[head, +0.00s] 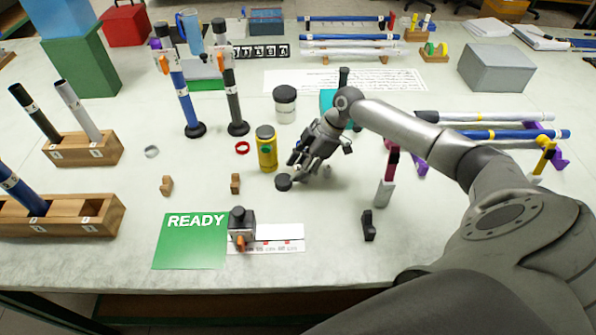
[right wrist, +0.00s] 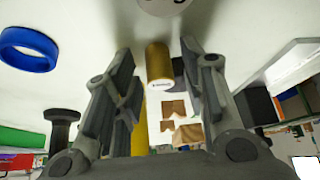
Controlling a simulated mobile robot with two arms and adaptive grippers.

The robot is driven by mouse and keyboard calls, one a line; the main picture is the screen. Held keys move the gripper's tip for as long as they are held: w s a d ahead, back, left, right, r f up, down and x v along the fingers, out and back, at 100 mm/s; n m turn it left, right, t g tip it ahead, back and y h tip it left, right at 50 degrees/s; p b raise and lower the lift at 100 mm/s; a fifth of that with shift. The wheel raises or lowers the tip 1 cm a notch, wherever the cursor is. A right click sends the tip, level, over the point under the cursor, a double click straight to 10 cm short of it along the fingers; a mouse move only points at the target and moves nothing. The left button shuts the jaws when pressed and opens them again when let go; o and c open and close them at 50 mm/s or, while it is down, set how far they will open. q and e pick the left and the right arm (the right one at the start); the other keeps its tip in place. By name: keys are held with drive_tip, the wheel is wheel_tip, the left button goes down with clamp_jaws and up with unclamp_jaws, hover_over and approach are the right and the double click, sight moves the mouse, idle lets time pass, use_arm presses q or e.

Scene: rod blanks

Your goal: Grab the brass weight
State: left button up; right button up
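A brass-coloured cylinder (right wrist: 158,62), which looks like the brass weight, shows in the right wrist view between the fingers of my right gripper (right wrist: 158,75). There is a gap on each side of it, so the fingers are apart and do not grip it. In the head view my right gripper (head: 298,160) is low over the table, just right of the yellow canister (head: 266,148). I cannot make out the brass weight clearly there; the gripper seems to cover it. My left gripper is not in view.
A dark round disc (head: 283,183) lies right by the gripper. A green READY card (head: 188,248) and a dark block with an orange knob (head: 241,226) lie in front.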

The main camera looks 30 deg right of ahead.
clamp_jaws()
drive_tip(key=shift+r, duration=0.1)
